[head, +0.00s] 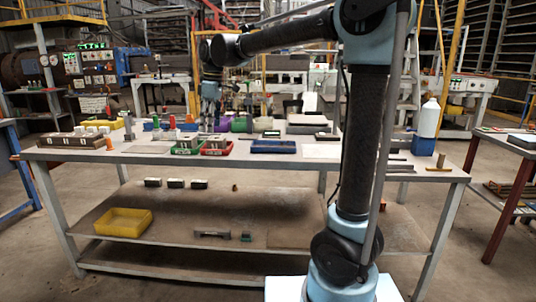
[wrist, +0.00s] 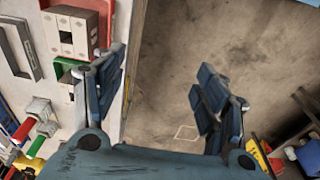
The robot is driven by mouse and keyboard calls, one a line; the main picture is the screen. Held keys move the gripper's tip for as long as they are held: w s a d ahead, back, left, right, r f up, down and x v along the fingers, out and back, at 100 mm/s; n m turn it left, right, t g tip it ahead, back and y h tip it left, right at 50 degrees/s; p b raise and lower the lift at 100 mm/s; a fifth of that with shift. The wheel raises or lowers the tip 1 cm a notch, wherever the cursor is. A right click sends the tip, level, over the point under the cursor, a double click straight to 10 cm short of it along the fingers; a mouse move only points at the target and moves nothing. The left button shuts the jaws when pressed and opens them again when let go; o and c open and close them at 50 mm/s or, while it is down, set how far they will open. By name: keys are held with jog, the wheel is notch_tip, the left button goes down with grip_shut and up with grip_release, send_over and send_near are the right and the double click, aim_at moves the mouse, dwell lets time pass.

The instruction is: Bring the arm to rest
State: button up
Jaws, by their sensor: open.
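My gripper (wrist: 160,88) is open in the wrist view, its two blue-grey fingers wide apart with nothing between them. In the wrist view the bench edge runs down beside the left finger, and bare floor (wrist: 170,70) lies between the fingers. Too little shows in the head view to tell the gripper's exact height above the bench.
On the bench are a red tray (head: 217,149), a green tray (head: 187,150), a blue tray (head: 273,147) and a brick-like block (head: 75,141). A blue-and-white bottle (head: 427,128) stands at the right. A yellow bin (head: 123,222) sits on the lower shelf.

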jog(key=s+d+f+m, duration=0.2)
jog(key=d+m, duration=0.1)
jog(key=d, duration=0.5)
jog(key=s+d+f+m+t, duration=0.1)
jog(key=s+d+f+m, duration=0.15)
jog(key=d, duration=0.55)
jog(key=s+d+f+m, duration=0.2)
jog(key=s+d+f, duration=0.1)
jog(key=d, duration=0.6)
jog(key=s+d+f+m+t+h, duration=0.1)
jog(key=s+d+f+m, duration=0.8)
jog(key=s+d+f, duration=0.5)
notch_tip(320, 180, down, 4)
jog(key=shift+s+d+r, duration=0.1)
jog(key=shift+s+d, duration=0.2)
jog(key=shift+s, duration=0.4)
jog(key=shift+m, duration=0.25)
